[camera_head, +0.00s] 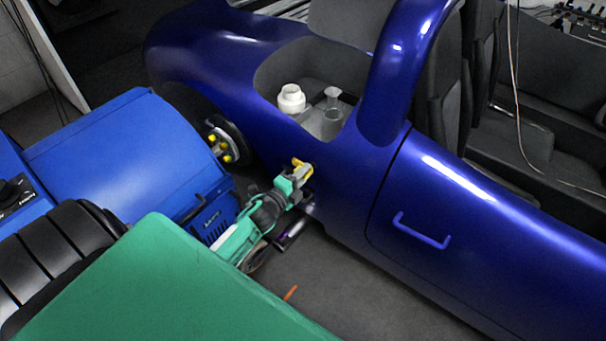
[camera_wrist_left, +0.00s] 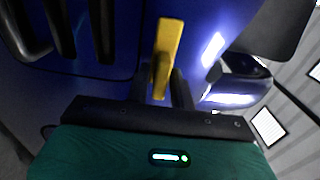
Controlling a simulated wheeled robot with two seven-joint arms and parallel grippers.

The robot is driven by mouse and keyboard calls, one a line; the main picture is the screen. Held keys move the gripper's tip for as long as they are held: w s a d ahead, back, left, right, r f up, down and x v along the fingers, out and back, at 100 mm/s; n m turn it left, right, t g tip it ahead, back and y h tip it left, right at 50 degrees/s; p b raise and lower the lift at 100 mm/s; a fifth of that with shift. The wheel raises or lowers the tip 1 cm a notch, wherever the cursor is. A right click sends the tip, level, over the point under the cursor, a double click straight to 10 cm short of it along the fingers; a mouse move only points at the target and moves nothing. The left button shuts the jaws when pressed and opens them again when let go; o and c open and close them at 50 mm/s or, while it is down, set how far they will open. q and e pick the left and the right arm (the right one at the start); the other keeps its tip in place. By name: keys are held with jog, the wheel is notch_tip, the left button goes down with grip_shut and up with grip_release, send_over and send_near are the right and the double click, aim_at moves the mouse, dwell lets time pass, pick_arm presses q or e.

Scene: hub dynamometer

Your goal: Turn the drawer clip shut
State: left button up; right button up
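The drawer clip (camera_head: 299,163) is a small yellow piece on the side of the dark blue car body. In the left wrist view the yellow clip (camera_wrist_left: 168,45) stands upright against the blue panel, its lower part between the dark fingers. My left gripper (camera_head: 301,173) is at the clip, and its fingertips partly cover it in the head view. In the left wrist view the fingers of my left gripper (camera_wrist_left: 161,88) lie close on both sides of the clip and appear shut on it. My right gripper is not in view.
The blue car body (camera_head: 460,235) with a door handle (camera_head: 422,232) is on the right. A white jar (camera_head: 291,99) and clear containers (camera_head: 331,115) stand in its recess. A blue machine (camera_head: 120,150) and wheel hub (camera_head: 222,143) are left. Grey floor (camera_head: 350,290) is open below.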

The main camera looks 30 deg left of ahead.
pick_arm(q)
jog(key=c, duration=0.4)
jog(key=shift+o, duration=0.2)
jog(key=shift+n+p, duration=0.3)
jog(key=shift+n, duration=0.1)
jog(key=n+p, duration=0.3)
jog(key=n, duration=0.2)
jog(key=shift+r+n, duration=0.1)
jog(key=shift+n, duration=0.3)
jog(key=n+p, duration=0.3)
jog(key=n, duration=0.5)
jog(key=shift+p, duration=0.35)
jog(key=shift+n+p, duration=0.35)
jog(key=shift+n, duration=1.35)
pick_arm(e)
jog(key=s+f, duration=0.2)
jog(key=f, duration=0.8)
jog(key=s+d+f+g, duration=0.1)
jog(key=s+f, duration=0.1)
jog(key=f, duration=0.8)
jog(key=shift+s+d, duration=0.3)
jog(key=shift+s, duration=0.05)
pick_arm(q)
jog(key=shift+f, duration=0.2)
jog(key=o, duration=0.7)
